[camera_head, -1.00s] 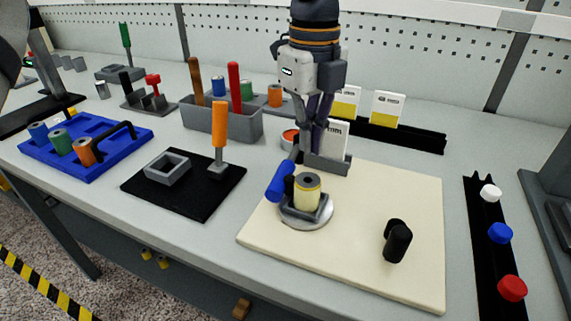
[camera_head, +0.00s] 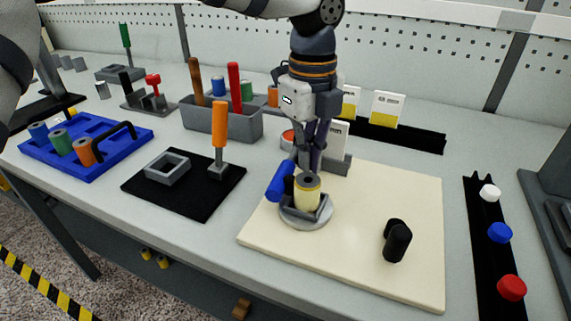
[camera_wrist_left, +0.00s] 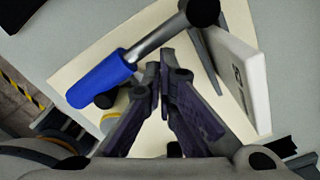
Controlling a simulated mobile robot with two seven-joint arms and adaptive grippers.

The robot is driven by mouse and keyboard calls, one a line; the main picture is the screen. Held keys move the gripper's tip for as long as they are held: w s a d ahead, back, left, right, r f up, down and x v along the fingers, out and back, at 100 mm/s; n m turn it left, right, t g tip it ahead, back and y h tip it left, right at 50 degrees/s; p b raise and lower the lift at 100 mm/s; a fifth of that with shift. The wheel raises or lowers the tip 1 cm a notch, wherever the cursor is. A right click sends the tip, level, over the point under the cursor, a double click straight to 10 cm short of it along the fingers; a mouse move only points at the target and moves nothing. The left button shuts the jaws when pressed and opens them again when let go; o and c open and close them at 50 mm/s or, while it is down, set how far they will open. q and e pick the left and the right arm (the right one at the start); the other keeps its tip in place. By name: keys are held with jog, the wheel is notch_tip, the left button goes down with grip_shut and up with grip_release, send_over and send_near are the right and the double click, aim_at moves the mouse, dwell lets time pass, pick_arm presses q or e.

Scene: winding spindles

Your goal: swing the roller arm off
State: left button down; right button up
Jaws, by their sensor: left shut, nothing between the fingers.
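The roller arm has a blue roller (camera_head: 281,181) at its end, just left of a cream spool (camera_head: 307,193) standing in a grey holder on a round plate. In the left wrist view, the roller (camera_wrist_left: 101,80) sits on a grey rod (camera_wrist_left: 160,38) running up to a black pivot (camera_wrist_left: 200,10). Whether the roller touches the spool is unclear. My left gripper (camera_head: 306,168) points down behind the spool, shut and empty. Its fingertips (camera_wrist_left: 165,68) are beside the rod on the side toward the white card; contact cannot be told. My right gripper is not in view.
A cream board (camera_head: 350,250) lies under the spool, with a black peg (camera_head: 397,241) at its right. A white card (camera_head: 336,145) stands close behind the gripper. A black mat (camera_head: 190,195) with an orange-handled tool (camera_head: 219,135) lies left. The board's middle right is clear.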

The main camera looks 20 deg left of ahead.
pick_arm(q)
jog(key=shift+f, duration=0.35)
jog(key=shift+a, duration=0.1)
jog(key=shift+a, duration=1.3)
jog(key=shift+w+a+r+p, duration=0.1)
jog(key=shift+a+r+p, duration=0.1)
jog(key=shift+a, duration=0.35)
jog(key=shift+a+r+p, duration=0.1)
jog(key=shift+a+p, duration=0.05)
jog(key=shift+a, duration=0.45)
notch_tip(320, 180, up, 8)
jog(key=shift+d+f, duration=0.25)
jog(key=shift+d, duration=0.1)
